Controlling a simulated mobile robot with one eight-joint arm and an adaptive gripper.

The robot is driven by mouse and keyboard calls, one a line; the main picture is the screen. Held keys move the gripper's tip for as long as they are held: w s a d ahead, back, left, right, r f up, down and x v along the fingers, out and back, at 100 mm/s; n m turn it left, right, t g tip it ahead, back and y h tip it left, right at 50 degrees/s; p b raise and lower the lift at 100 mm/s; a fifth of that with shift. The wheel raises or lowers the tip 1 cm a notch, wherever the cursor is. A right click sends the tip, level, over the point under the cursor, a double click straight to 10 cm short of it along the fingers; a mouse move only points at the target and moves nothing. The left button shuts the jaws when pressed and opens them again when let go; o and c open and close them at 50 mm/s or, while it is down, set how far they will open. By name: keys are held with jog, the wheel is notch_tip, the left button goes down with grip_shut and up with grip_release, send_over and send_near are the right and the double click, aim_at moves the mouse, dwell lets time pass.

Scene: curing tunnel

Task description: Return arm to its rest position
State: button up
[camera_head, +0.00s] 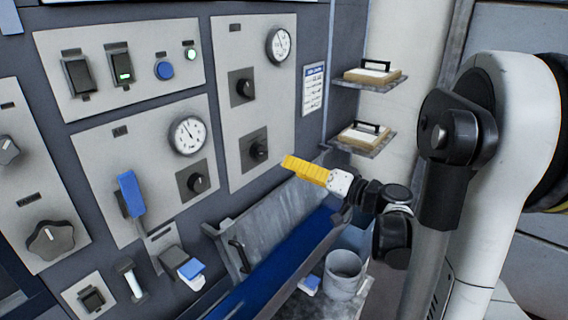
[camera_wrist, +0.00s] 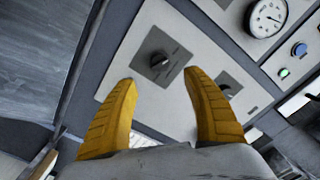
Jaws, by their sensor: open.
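My gripper (camera_head: 305,170) has yellow fingers and is at the end of my arm, in front of the grey control panel (camera_head: 228,155). In the wrist view the two yellow fingers of my gripper (camera_wrist: 166,105) are spread apart with nothing between them. A black rotary knob (camera_wrist: 157,60) on the panel shows beyond the gap between the fingers. A second knob (camera_wrist: 228,86) is behind and right of the right finger. In the head view my arm extends from the right side, over the open tunnel hatch area.
A blue belt (camera_head: 285,262) runs below my gripper beside a raised metal flap (camera_head: 272,215). A grey bucket (camera_head: 343,272) stands right of it. Two small shelves (camera_head: 372,84) hold wooden blocks with black handles. Gauges, a blue-handled lever (camera_head: 131,194) and switches cover the panels.

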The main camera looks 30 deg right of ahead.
jog(key=s+a+f+n+g, duration=0.1)
jog(key=s+a+f+g, duration=0.15)
jog(key=a, duration=0.45)
jog(key=s+a+f+n+g, duration=0.1)
jog(key=a+f+g, duration=0.1)
jog(key=a+g, duration=0.35)
jog(key=s+a+f+n+h, duration=0.1)
jog(key=s+a+f+h, duration=0.1)
jog(key=s, duration=0.5)
jog(key=s+a+f+n+g+h, duration=0.1)
jog(key=s+a+f+h, duration=0.1)
jog(key=s, duration=0.6)
jog(key=a+h, duration=0.1)
jog(key=h, duration=0.1)
jog(key=shift+h, duration=0.4)
